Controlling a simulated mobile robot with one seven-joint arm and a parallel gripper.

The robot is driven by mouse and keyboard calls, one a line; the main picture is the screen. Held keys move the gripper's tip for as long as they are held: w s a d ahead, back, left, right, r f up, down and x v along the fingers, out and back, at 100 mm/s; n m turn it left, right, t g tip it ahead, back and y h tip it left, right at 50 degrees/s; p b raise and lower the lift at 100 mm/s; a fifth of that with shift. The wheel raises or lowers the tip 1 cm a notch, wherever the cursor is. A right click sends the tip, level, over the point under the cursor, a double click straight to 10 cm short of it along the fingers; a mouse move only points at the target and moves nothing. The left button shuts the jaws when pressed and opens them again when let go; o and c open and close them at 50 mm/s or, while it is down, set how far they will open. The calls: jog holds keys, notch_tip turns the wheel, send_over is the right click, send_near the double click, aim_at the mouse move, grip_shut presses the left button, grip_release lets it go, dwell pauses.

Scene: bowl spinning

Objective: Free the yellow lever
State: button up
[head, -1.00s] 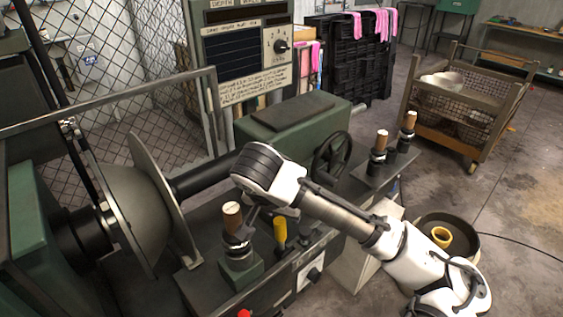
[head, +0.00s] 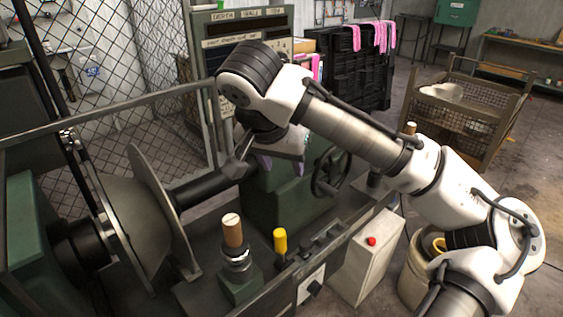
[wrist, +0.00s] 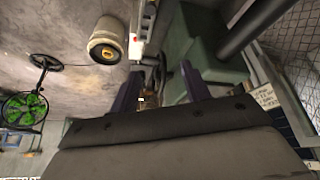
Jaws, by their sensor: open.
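The yellow lever (head: 280,241) stands roughly upright on the machine bed in the head view, just right of a wooden-handled post (head: 233,232). My gripper (head: 281,161) is above and behind it, apart from it, partly hidden by my own arm. Its two dark purple fingers are spread with nothing between them, as the wrist view shows (wrist: 158,88). I cannot make out the yellow lever in the wrist view.
A handwheel (head: 330,172) is right of my gripper. A grey box with a red button (head: 371,241) stands in front. A mesh cart (head: 465,115) is at back right.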

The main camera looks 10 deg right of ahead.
aim_at(280, 249)
jog(key=shift+f, duration=0.1)
jog(key=c, duration=0.3)
jog(key=shift+a+f+y+b, duration=0.15)
jog(key=shift+f+y+b, duration=0.2)
jog(key=shift+y, duration=0.45)
jog(key=c, duration=0.5)
jog(key=shift+f+n+y+b, duration=0.25)
jog(key=shift+n+y+b, duration=0.15)
jog(key=shift+y, duration=0.5)
jog(key=shift+c, duration=1.1)
jog(key=shift+s+d+f+y+b, duration=0.1)
jog(key=shift+d+f+y+b, duration=0.15)
jog(key=shift+y, duration=0.55)
grip_shut()
jog(key=s+d+f+m+t+y+b, duration=0.1)
jog(key=s+d+f+t+y+b, duration=0.2)
jog(key=d+f+y, duration=0.45)
jog(key=s+d+f+m+t+y+b, duration=0.1)
jog(key=s+d+f+t+y+b, duration=0.3)
jog(key=d+f, duration=0.6)
jog(key=w+a+f+g+p, duration=0.1)
jog(key=w+a+p, duration=0.3)
jog(key=a, duration=0.9)
jog(key=shift+w+a+p, duration=0.2)
jog(key=shift+w+p, duration=0.2)
jog(key=shift+w, duration=0.3)
